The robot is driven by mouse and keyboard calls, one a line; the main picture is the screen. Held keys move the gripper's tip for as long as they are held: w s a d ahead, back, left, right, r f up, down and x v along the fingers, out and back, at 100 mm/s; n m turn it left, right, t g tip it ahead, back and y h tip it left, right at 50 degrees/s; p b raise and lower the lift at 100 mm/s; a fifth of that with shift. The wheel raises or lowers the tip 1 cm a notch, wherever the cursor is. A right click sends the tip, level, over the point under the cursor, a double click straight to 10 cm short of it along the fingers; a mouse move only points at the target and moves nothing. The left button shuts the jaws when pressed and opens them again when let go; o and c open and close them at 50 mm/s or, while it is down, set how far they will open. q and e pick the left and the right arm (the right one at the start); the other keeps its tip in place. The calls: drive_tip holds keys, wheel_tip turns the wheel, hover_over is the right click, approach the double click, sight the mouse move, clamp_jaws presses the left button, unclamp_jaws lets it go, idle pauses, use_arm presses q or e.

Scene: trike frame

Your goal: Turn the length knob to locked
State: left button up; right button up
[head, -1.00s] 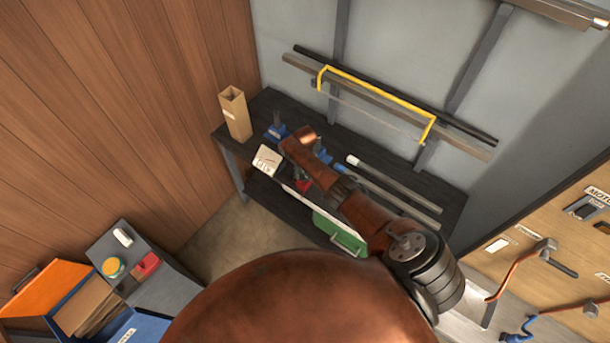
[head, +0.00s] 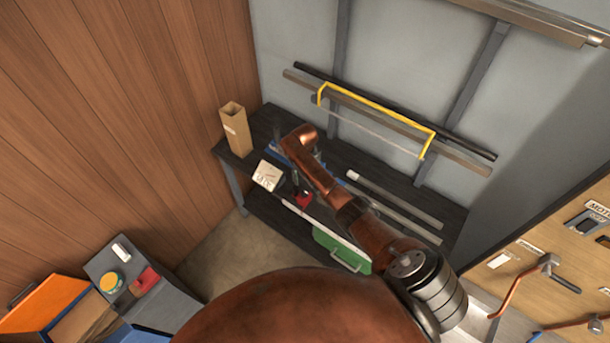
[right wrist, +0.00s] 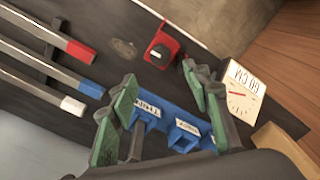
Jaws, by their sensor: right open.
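In the right wrist view a red block with a black round knob (right wrist: 160,52) sits on the dark bench, beyond my fingertips. A white card (right wrist: 241,93) with a dial, red pointer and "60 CM" lies to its right. Neither is clearly marked as the length knob, and I cannot read a locked mark. In the head view the red block (head: 304,200) and white card (head: 267,175) show near my right gripper (head: 297,182), which is partly hidden by the arm. My right gripper (right wrist: 160,80) is open, its green pads apart with nothing between the tips. My left gripper is not in view.
A blue labelled holder (right wrist: 182,130) lies below and between my fingers. Several tubes with coloured ends (right wrist: 80,50) lie at left. A cardboard box (head: 235,128) stands at the bench's far left corner.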

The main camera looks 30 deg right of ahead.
drive_tip(key=shift+r, duration=1.25)
drive_tip(key=shift+s+f, duration=0.1)
